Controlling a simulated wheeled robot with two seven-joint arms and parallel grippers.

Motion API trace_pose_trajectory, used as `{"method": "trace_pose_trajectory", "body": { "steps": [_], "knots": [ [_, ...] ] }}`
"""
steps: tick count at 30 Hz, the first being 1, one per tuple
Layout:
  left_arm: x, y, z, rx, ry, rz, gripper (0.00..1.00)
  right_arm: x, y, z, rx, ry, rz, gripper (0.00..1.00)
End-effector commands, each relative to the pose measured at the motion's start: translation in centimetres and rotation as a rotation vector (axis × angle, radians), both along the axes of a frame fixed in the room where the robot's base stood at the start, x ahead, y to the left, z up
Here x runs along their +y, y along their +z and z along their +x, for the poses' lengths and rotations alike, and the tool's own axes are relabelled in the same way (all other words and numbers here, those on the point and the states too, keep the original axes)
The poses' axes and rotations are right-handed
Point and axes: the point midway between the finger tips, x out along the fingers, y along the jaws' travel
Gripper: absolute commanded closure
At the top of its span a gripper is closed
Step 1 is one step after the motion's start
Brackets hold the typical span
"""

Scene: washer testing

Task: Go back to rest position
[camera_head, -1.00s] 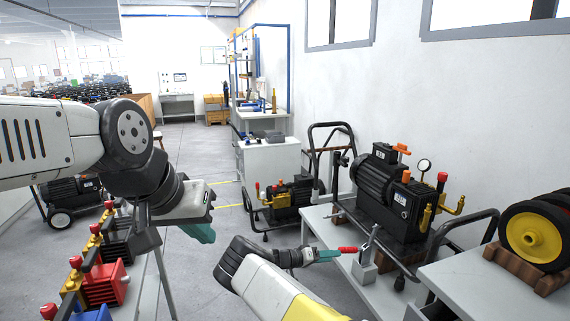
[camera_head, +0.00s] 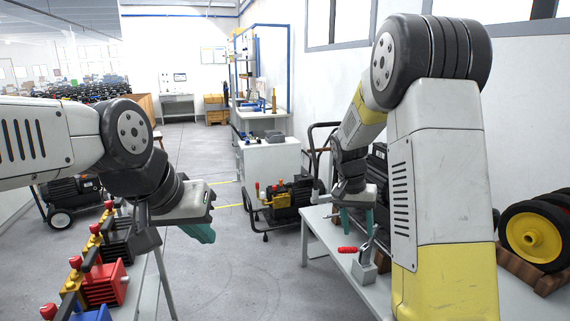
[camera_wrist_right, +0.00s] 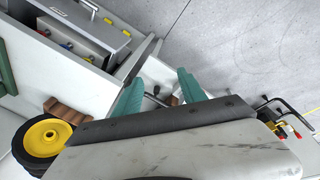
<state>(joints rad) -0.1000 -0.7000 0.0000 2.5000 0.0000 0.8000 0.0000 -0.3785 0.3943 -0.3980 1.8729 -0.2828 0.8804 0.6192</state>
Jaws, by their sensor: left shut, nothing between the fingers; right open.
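My left gripper (camera_head: 202,233) hangs at the left of the head view with its teal fingers pointing down. It is shut and empty, in the air to the right of the bench with pumps. My right gripper (camera_head: 357,220) points down over the right-hand table, just above a red-handled clamp (camera_head: 350,250). Its teal fingers are apart with nothing held. In the right wrist view the open fingers (camera_wrist_right: 160,88) also show. My right arm fills the right of the head view and hides most of the large black pump.
The right-hand table (camera_head: 318,228) carries the clamp and large pump. Wheels with yellow hubs (camera_head: 533,236) rest at its right end. A bench with red, yellow and blue pumps (camera_head: 104,285) stands left. A small cart (camera_head: 290,200) stands behind. The floor between is clear.

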Motion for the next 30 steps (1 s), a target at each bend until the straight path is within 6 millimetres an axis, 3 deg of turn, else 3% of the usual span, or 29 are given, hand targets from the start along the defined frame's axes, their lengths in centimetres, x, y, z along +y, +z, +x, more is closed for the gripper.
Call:
{"method": "trace_pose_trajectory", "body": {
  "steps": [1,6,15,22,30],
  "knots": [
    [0.0,0.0,0.0,0.0,0.0,0.0,1.0,0.2,1.8,-1.3,-0.027,0.019,0.049,0.51],
    [0.0,0.0,0.0,0.0,0.0,0.0,1.0,1.6,6.6,-6.0,-0.108,0.122,0.176,0.51],
    [0.0,0.0,0.0,0.0,0.0,0.0,1.0,3.9,13.0,-15.3,-0.305,0.333,0.285,0.51],
    [0.0,0.0,0.0,0.0,0.0,0.0,1.0,5.4,14.7,-21.3,-0.437,0.476,0.27,0.51],
    [0.0,0.0,0.0,0.0,0.0,0.0,1.0,6.0,14.8,-23.6,-0.486,0.535,0.246,0.51]
  ]
}}
